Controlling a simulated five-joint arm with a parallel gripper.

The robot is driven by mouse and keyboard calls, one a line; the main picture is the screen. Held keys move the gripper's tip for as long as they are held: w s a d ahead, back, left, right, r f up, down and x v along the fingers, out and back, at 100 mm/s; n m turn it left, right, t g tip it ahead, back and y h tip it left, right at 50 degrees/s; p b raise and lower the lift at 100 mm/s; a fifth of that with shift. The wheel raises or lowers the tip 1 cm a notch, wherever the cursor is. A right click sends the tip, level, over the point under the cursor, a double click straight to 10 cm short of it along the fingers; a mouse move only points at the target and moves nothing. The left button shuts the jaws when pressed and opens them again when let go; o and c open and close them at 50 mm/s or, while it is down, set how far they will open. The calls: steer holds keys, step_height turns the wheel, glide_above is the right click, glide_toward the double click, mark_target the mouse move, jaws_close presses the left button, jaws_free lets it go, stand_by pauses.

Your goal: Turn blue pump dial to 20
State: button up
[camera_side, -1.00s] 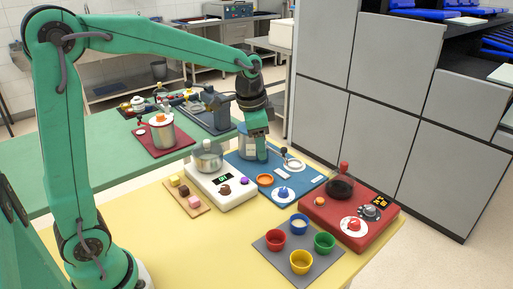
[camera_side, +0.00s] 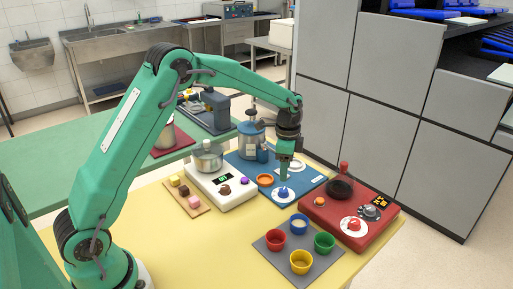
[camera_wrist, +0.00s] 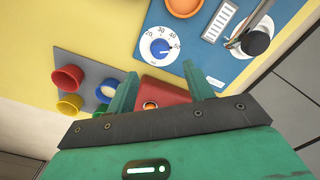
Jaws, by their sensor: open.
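The blue pump dial (camera_side: 283,193) is a blue knob on a white numbered disc, on the blue pump board (camera_side: 309,187). In the wrist view the dial (camera_wrist: 160,47) shows beyond my fingertips, with numbers around its rim including 20 and 50. A small light pointer mark on the knob is too small to read surely. My gripper (camera_side: 284,177) points down just above the dial in the side view. In the wrist view my gripper (camera_wrist: 160,82) has its two fingers spread with nothing between them. The knob is not between the fingers.
A red unit (camera_side: 350,222) with a black pan and its own dial stands to the right. A grey tray (camera_side: 271,246) with several coloured cups is in front. An orange bowl (camera_side: 265,180) sits close beside the dial.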

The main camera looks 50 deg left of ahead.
mark_target(284, 189)
steer(key=shift+f, duration=0.1)
steer(key=shift+f, duration=3.8)
steer(key=c, duration=1)
